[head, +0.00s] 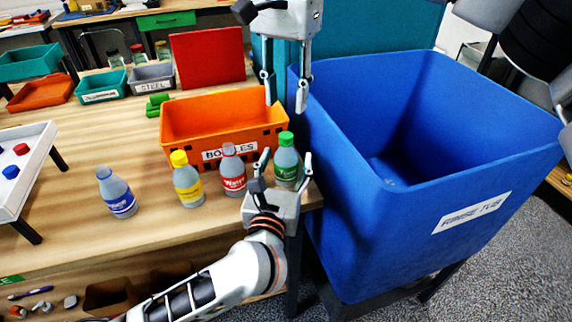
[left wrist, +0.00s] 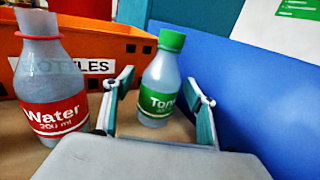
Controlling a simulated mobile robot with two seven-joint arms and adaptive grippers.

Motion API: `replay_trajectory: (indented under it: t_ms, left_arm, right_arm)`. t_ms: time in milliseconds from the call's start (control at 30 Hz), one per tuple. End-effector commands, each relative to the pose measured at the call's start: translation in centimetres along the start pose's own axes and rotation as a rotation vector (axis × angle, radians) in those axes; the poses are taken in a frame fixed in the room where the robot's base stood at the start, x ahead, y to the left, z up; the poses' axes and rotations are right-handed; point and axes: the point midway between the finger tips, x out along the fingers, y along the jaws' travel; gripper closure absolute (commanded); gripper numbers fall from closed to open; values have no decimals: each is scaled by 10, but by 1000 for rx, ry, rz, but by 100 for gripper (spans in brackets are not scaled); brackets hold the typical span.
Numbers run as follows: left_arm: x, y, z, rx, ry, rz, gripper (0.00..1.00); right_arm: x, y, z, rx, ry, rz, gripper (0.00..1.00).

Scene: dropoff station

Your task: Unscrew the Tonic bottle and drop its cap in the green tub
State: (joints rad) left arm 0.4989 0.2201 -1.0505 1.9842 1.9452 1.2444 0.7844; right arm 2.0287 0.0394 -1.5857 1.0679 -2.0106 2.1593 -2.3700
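The Tonic bottle (head: 286,166) stands upright at the table's front right, with its green cap (head: 285,138) on. My left gripper (head: 285,162) is open, its fingers on either side of the bottle. In the left wrist view, the Tonic bottle (left wrist: 158,85) stands between the spread fingers, with gaps showing on both sides. My right gripper (head: 286,95) is open and empty, pointing down above the bottle and beside the orange crate. A small green tub (head: 102,88) with a white label stands at the back left; another green tub (head: 30,62) is further left.
The red-labelled Water bottle (head: 232,172) stands close left of the Tonic. Yellow-capped (head: 187,180) and blue-labelled (head: 116,193) bottles stand further left. The orange bottle crate (head: 225,125) is behind. A large blue bin (head: 400,220) is at the right. A grey steel tub (head: 152,77) stands at the back.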

Motion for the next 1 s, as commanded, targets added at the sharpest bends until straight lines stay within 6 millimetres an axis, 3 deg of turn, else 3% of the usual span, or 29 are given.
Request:
replay_trajectory:
  t_ms: [33, 200, 233, 433, 567, 1000]
  left_arm:
    - [0, 0, 0, 0, 0, 0, 54]
    - [0, 0, 0, 0, 0, 0, 98]
    - [0, 0, 0, 0, 0, 0, 100]
    - [0, 0, 0, 0, 0, 0, 100]
    - [0, 0, 0, 0, 0, 0, 100]
    - [0, 0, 0, 0, 0, 0, 100]
  right_arm:
    - [0, 0, 0, 0, 0, 0, 67]
    - [0, 0, 0, 0, 0, 0, 67]
    - [0, 0, 0, 0, 0, 0, 67]
    - [0, 0, 0, 56, 0, 0, 67]
    - [0, 0, 0, 206, 0, 0, 67]
    - [0, 0, 0, 1003, 0, 1, 67]
